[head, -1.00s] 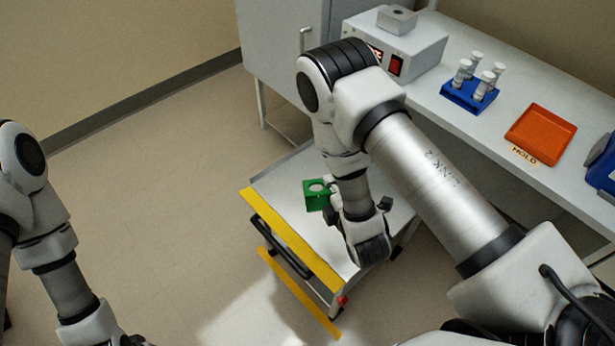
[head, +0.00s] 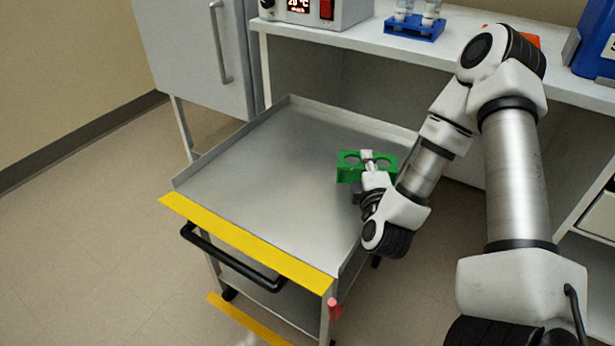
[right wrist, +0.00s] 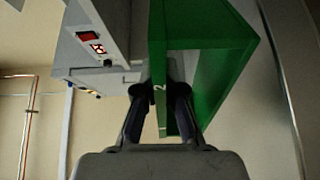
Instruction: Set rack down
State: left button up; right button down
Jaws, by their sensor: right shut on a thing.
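The green rack (head: 351,168) has round holes in its top and looks empty. My right gripper (head: 368,160) is shut on the rack's near side. In the head view the rack appears over the right part of the metal cart's top (head: 270,160); I cannot tell whether it touches the surface. The right wrist view shows the green rack (right wrist: 205,60) between the two dark fingers (right wrist: 158,100), with a pale figure 2 on its face. My left gripper is not in view.
The cart has raised rims, a yellow front strip (head: 245,243) and a black handle (head: 230,258). Its left and middle top is bare. Behind it stands a bench (head: 440,62) with a blue rack of vials (head: 414,27), a heater box (head: 345,10) and an orange tray, partly hidden.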

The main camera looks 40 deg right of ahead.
jog(key=w+b, duration=0.1)
jog(key=w+a+f+b, duration=0.1)
jog(key=w+b, duration=0.1)
jog(key=b, duration=0.1)
jog(key=shift+w+a+f, duration=0.15)
jog(key=shift+w+f, duration=0.1)
jog(key=w+a+b, duration=0.1)
jog(key=w, duration=0.2)
jog(key=w+a+b, duration=0.1)
jog(key=w, duration=0.3)
jog(key=w+a+b, duration=0.1)
jog(key=w, duration=0.2)
jog(key=shift+w+a, duration=0.15)
jog(key=shift+w, duration=0.15)
notch_tip(320, 180, down, 4)
jog(key=shift+s+r+b, duration=0.1)
jog(key=shift+r+b, duration=0.05)
jog(key=shift+b, duration=1.05)
jog(key=shift+r, duration=0.15)
jog(key=c, duration=1.3)
grip_release()
jog(key=shift+f, duration=0.2)
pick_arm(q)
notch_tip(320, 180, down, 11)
pick_arm(e)
jog(key=shift+r, duration=0.1)
